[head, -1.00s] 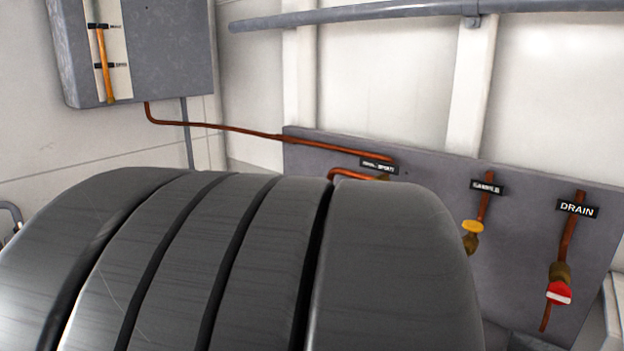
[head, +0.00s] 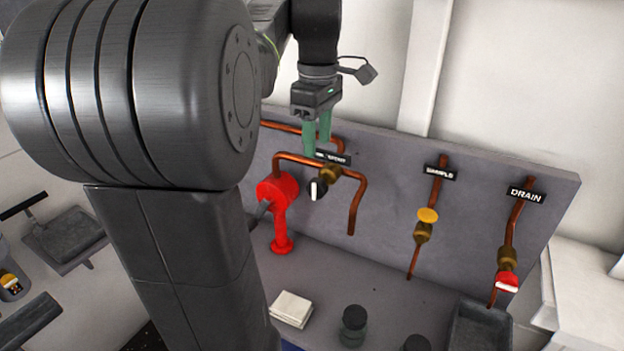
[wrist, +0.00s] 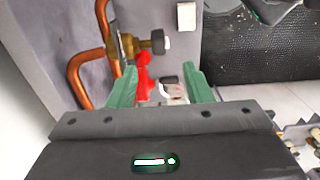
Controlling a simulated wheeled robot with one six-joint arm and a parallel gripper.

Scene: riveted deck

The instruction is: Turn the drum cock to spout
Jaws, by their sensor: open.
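The drum cock has a brass body (head: 331,174) and a black knob (head: 317,189) with a white mark that looks about upright. It sits on copper pipe under a partly hidden label. In the wrist view its black knob (wrist: 158,41) and brass body (wrist: 128,46) show beyond the fingers. A copper spout pipe (head: 357,205) bends down on its right. My gripper (head: 316,148) has green fingers that point down, above the knob in the head view. It also shows in the wrist view (wrist: 158,72), open, with nothing held. The fingers look apart from the knob.
A red fixture (head: 279,205) stands just left of the cock. To the right are a yellow-handled SAMPLE valve (head: 428,216) and a red-handled DRAIN valve (head: 507,283). A white folded cloth (head: 291,309) and a dark jar (head: 353,327) stand on the bench below.

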